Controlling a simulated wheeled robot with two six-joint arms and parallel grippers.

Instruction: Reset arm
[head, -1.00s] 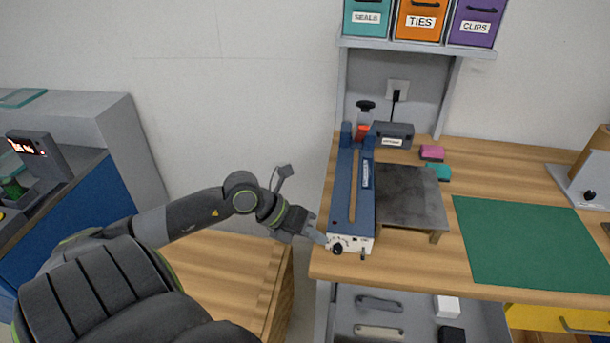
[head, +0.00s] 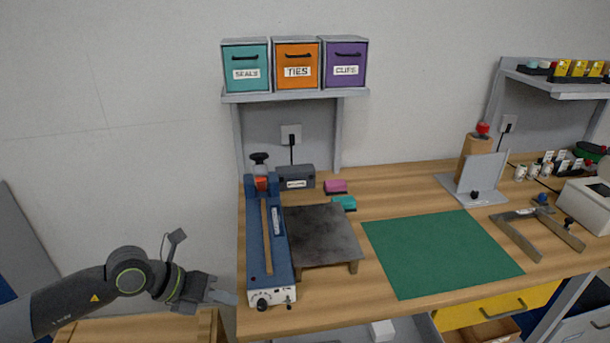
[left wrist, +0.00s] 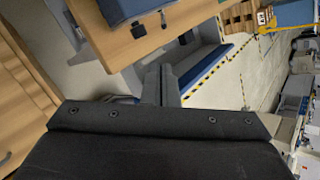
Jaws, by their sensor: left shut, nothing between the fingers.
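My left gripper (head: 222,298) is at the lower left in the head view, just left of the workbench's front left corner. Its fingers are together with nothing between them. They point right, towards the white control end of a long blue sealer (head: 267,240), and look apart from it. In the left wrist view the gripper's two fingers (left wrist: 161,85) show side by side over open floor, with the bench corner beyond. My right arm and gripper are in neither view.
The wooden workbench (head: 350,297) carries a dark metal plate (head: 320,234), a green mat (head: 440,250) and a grey stand (head: 472,190). Teal, orange and purple bins (head: 297,65) stand on a shelf above. A lower wooden surface (head: 140,328) lies below my left arm.

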